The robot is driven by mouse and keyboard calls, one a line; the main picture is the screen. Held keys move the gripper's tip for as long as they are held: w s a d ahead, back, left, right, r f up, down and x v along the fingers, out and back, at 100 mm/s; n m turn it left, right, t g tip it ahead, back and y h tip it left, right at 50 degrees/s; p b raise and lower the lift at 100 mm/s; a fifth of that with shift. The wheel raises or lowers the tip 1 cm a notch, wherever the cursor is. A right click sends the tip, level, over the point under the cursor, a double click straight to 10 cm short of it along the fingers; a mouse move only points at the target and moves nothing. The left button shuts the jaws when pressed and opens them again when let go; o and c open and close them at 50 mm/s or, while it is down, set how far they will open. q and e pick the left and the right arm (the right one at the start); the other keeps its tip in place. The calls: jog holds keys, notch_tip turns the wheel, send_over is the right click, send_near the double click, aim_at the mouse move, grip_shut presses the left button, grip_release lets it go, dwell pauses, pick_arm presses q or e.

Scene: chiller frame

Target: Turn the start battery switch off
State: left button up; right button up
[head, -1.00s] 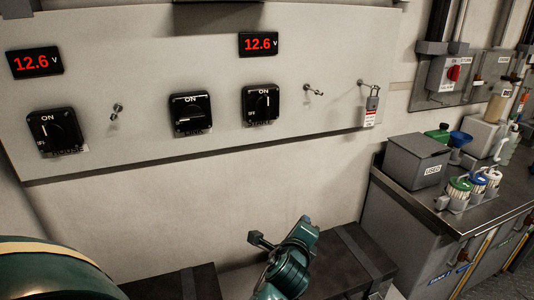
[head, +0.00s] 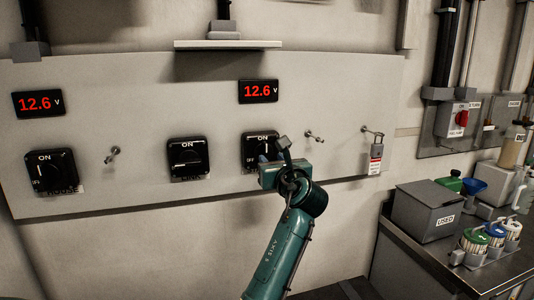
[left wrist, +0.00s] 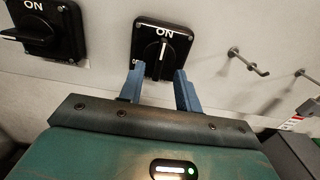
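Three black rotary switches sit on the white panel. The right-hand one (head: 258,144) has its white mark upright at ON; its label is hidden behind my gripper in the head view. It also shows in the left wrist view (left wrist: 161,47), its knob pointing up to ON. My left gripper (head: 267,160) is just in front of its lower part. In the left wrist view my left gripper (left wrist: 159,71) is open and empty, its blue fingers spread to either side below the knob. I cannot tell whether they touch the switch. My right gripper is not in view.
The left switch (head: 51,171) has its mark upright; the middle switch (head: 187,158) has its mark level. Two red 12.6 V displays (head: 38,104) (head: 258,91) hang above. Bare hooks (head: 315,136) and a tagged padlock (head: 376,154) are to the right. A bench (head: 415,255) stands at right.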

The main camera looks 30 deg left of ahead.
aim_at(267, 153)
pick_arm(q)
jog(key=shift+x, duration=2.75)
jog(key=shift+c, duration=0.4)
grip_shut()
